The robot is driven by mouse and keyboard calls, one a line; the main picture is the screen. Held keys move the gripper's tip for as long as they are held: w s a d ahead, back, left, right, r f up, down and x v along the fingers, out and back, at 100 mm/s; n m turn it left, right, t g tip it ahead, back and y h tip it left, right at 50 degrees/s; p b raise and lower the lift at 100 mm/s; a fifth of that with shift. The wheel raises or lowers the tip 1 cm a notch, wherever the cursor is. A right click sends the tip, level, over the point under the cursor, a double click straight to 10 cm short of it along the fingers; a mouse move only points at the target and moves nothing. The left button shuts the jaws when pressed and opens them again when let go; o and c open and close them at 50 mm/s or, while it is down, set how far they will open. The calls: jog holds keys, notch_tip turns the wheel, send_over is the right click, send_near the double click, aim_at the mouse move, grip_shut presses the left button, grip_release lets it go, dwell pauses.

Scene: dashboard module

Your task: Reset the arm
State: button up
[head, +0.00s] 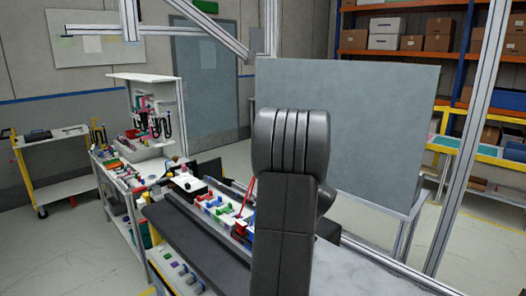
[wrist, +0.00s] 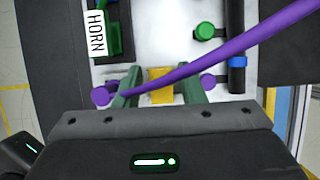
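My gripper (wrist: 160,78) shows in the wrist view with its two green fingers spread apart. A yellow block (wrist: 160,86) lies between the fingers, with gaps visible on both sides. A purple cable (wrist: 225,47) passes across the white board just beyond the fingertips, from a purple connector (wrist: 101,95) at left to the upper right. Another purple connector (wrist: 208,81) is beside the right finger. In the head view my dark arm (head: 285,210) rises in front of the dashboard module (head: 222,210) and hides part of it. My gripper is hidden there.
A white block labelled HORN (wrist: 97,30), a green connector (wrist: 205,32) and a blue one (wrist: 238,62) are close by on the board. A tool cart (head: 150,170) stands left of the module. A large grey panel (head: 375,120) stands behind my arm.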

jog(key=shift+w+f, duration=0.1)
jog(key=shift+f, duration=0.25)
jog(key=shift+s+d+r+t+y, duration=0.2)
jog(key=shift+s+r+t+y, duration=0.05)
jog(key=shift+t+y, duration=0.4)
jog(key=shift+s+d+r+t+y, duration=0.2)
jog(key=shift+s+r+t+y, duration=0.05)
jog(key=shift+t+y, duration=0.4)
jog(key=shift+s+d+t+y+b, duration=0.2)
jog(key=shift+t+y, duration=0.35)
jog(key=shift+s+d+t+y+b, duration=0.2)
jog(key=shift+t+y, duration=0.35)
jog(key=shift+s+d+f+t+y+b, duration=0.1)
jog(key=shift+s+d+t+y+b, duration=0.25)
jog(key=shift+t+y+b, duration=0.5)
jog(key=t+y+b, duration=0.1)
jog(key=b, duration=0.1)
jog(key=s+d+t+y+b, duration=0.1)
jog(key=b, duration=0.2)
jog(key=shift+f+t+y+b, duration=0.1)
jog(key=shift+t+y+b, duration=0.25)
jog(key=v, duration=0.6)
jog(key=shift+s+d+r+b, duration=0.2)
jog(key=shift+s+r+b, duration=0.1)
jog(key=shift+r, duration=0.1)
